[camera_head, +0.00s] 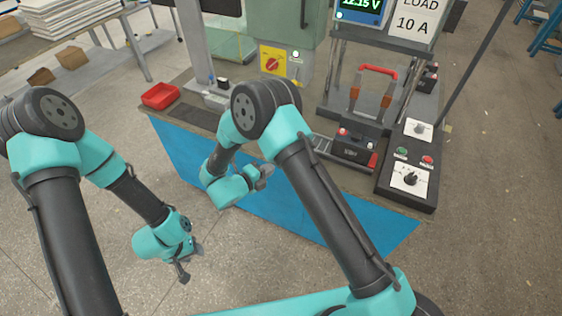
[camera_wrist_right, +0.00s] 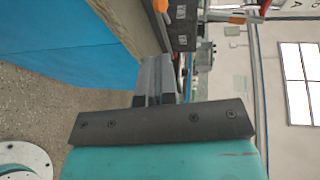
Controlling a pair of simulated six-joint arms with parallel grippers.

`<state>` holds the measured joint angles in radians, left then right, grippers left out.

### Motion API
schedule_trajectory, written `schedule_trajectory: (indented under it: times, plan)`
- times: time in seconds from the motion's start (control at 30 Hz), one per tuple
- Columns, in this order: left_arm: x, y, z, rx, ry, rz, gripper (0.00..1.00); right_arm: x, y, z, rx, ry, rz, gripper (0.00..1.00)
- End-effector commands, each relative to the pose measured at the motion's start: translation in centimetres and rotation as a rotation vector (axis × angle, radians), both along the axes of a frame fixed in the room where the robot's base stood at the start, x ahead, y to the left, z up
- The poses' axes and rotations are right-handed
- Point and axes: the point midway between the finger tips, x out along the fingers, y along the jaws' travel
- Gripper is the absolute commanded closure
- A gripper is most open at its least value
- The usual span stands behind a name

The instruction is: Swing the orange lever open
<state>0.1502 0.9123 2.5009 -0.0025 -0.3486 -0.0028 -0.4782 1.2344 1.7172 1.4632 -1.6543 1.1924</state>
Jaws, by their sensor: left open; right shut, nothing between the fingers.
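Two upright orange-brown parts (camera_head: 355,92) hang on the test stand at the right, under a red bar handle (camera_head: 378,70); I cannot tell which of these is the lever. Orange pieces (camera_wrist_right: 228,17) also show at the top of the right wrist view. My right gripper (camera_head: 264,177) is shut and empty, in front of the bench's blue side panel, apart from the stand and to its left. Its closed fingers (camera_wrist_right: 155,75) point towards the bench in the right wrist view. My left gripper (camera_head: 190,262) is open and empty, low over the floor at the left.
A black battery (camera_head: 355,146) sits below the stand. A control box (camera_head: 410,165) with knobs stands to its right. A red tray (camera_head: 160,95) and a cabinet with a red knob on a yellow plate (camera_head: 272,64) are on the left of the bench (camera_head: 205,119).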

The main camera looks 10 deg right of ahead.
Motion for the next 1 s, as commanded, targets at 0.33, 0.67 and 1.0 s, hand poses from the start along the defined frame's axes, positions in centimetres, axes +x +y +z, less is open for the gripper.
schedule_trajectory:
  times: [0.33,0.67,1.0]
  plan:
    - [0.0,0.0,0.0,0.0,0.0,0.0,0.55,2.5,-4.0,-0.9,0.0,0.001,-0.004,1.0]
    - [0.0,0.0,0.0,0.0,0.0,0.0,0.55,5.5,-8.6,-2.0,0.0,0.0,-0.003,1.0]
    - [0.0,0.0,0.0,0.0,0.0,0.0,0.55,7.2,-11.1,-2.6,0.0,0.001,0.0,1.0]
